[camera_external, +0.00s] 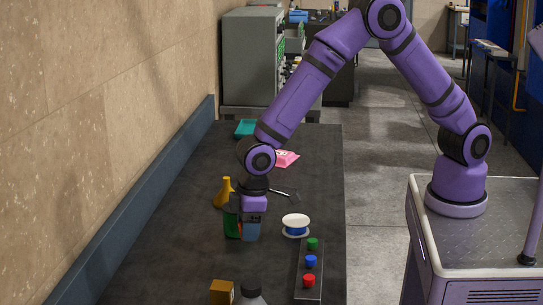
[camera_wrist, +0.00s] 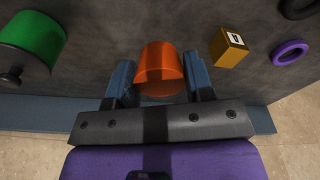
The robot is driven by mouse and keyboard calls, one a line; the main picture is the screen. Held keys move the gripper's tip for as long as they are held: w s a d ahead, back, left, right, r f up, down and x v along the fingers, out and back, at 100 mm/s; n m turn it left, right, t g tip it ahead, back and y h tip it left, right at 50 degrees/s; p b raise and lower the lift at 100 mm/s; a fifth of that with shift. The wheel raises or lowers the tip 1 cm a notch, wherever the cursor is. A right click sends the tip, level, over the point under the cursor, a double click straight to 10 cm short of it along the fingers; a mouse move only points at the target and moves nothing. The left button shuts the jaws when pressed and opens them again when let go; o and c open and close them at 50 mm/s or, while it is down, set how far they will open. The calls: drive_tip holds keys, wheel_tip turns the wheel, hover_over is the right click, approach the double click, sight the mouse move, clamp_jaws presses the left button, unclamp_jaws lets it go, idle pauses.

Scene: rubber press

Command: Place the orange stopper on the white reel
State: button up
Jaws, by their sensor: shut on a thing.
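The orange stopper (camera_wrist: 160,62) is between the two blue fingers of my gripper (camera_wrist: 159,80) in the wrist view. My gripper is shut on it. In the external view my gripper (camera_external: 248,230) points down low over the dark table, and its fingers hide most of the stopper. The white reel (camera_external: 296,220), with a white top disc and a blue middle, stands upright on the table to the right of my gripper, apart from it. I cannot make out the reel in the wrist view.
A green object (camera_external: 231,224) stands close left of my gripper. An orange flask (camera_external: 224,194) is behind it. A button panel (camera_external: 308,285) lies in front of the reel. A yellow box (camera_external: 222,291) and black-capped bottle (camera_external: 250,288) stand at the front. A wall borders the left.

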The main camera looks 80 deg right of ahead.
drive_tip(key=s+d+r+m, duration=0.1)
drive_tip(key=s+d+m, duration=0.2)
drive_tip(key=d+m, duration=0.6)
drive_tip(key=m+h, duration=0.2)
drive_tip(key=m, duration=0.4)
hover_over(295, 219)
drive_tip(key=shift+s+a+f+g, duration=0.1)
drive_tip(key=shift+a+f+g, duration=0.05)
drive_tip(key=shift+f, duration=0.5)
drive_tip(key=shift+s+a+f+g, duration=0.1)
drive_tip(key=shift+f+g, duration=0.05)
drive_tip(key=shift+f, duration=2.7)
drive_tip(key=shift+f, duration=0.1)
drive_tip(key=o, duration=0.9)
drive_tip(key=shift+w, duration=0.1)
